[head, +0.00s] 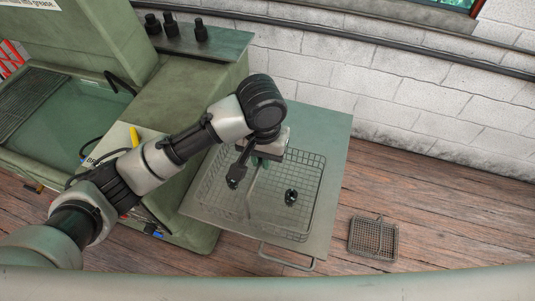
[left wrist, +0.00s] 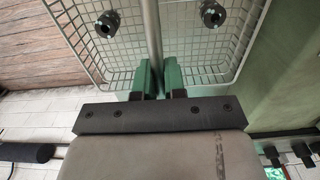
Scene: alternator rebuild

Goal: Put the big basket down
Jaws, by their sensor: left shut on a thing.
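The big basket (head: 272,218) is a wire mesh basket over the green side table (head: 335,140). In the left wrist view the basket (left wrist: 232,50) fills the upper middle, with its handle bar (left wrist: 152,35) running toward my jaws. My left gripper (head: 258,160) is shut on the handle; its green fingers (left wrist: 160,80) close around the bar. Two dark round parts lie in the basket, one at left (head: 236,175) and one at right (head: 291,197). I cannot tell whether the basket's bottom touches the table. My right gripper is not in view.
A small wire basket (head: 373,239) stands on the plank floor, right of the table. A green washer with a basin (head: 75,110) is at left, with dark fittings (head: 172,24) on its back shelf. A white brick wall (head: 400,95) is behind.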

